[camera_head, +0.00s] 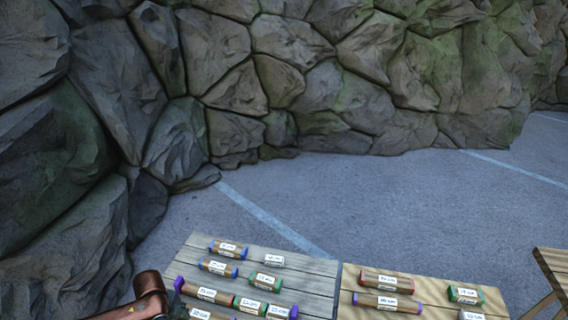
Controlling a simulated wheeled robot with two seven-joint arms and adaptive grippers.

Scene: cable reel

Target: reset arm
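Neither of my grippers is clearly in view. A copper-brown, rounded part that looks like my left arm enters at the lower left, and its end is cut off by the bottom edge. A grey wooden table (318,268) stands at the bottom centre and bears several labelled brown reels with coloured ends, such as a blue-ended reel (228,249). A lighter wooden table (430,283) beside it bears more labelled reels, such as a long purple-ended reel (386,303).
A third wooden table (556,268) shows partly at the right edge. A tall mossy rock wall (330,80) runs along the back and left. Grey paved ground (380,195) with pale painted lines lies clear between the wall and the tables.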

